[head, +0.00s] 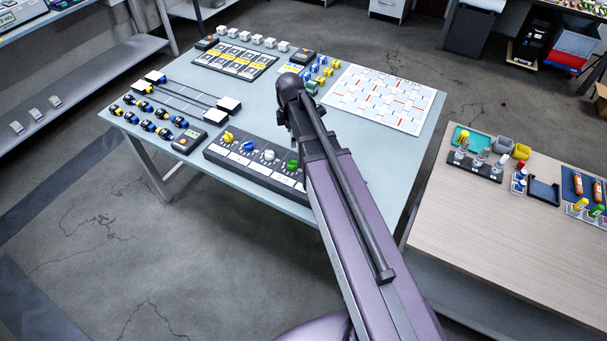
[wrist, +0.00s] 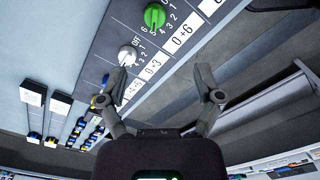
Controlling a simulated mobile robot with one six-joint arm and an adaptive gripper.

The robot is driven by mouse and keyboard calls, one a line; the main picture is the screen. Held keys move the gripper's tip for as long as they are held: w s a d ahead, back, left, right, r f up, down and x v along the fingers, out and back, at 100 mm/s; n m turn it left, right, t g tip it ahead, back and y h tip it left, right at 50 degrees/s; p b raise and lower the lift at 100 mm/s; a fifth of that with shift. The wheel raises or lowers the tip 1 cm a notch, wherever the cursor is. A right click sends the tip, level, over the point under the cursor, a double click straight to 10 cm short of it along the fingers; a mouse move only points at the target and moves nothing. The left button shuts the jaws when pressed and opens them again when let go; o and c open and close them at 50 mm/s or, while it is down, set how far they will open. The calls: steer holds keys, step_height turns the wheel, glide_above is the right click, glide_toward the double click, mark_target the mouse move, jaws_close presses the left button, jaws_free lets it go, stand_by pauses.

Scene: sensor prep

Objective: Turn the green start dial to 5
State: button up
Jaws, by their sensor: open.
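The green start dial (head: 292,165) is the rightmost knob on the dark dial panel (head: 213,153) at the table's front edge. In the head view my arm hides the gripper.
Blue (head: 246,147) and yellow (head: 228,137) dials share the panel. A white patterned board (head: 381,98) lies at the table's right. Small blue and yellow pieces, dark boxes and slider tracks (head: 187,98) fill the left and back. A wooden table (head: 480,230) stands to the right.

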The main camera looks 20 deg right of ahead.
steer(key=s+f+m+b, duration=0.3)
steer(key=s+m, duration=1.1)
steer(key=m, duration=0.2)
steer(key=shift+f+m, duration=0.3)
steer(key=shift+f, duration=0.05)
stand_by(0.4)
steer(key=shift+s+a, duration=0.1)
steer(key=shift+s, duration=0.1)
stand_by(1.9)
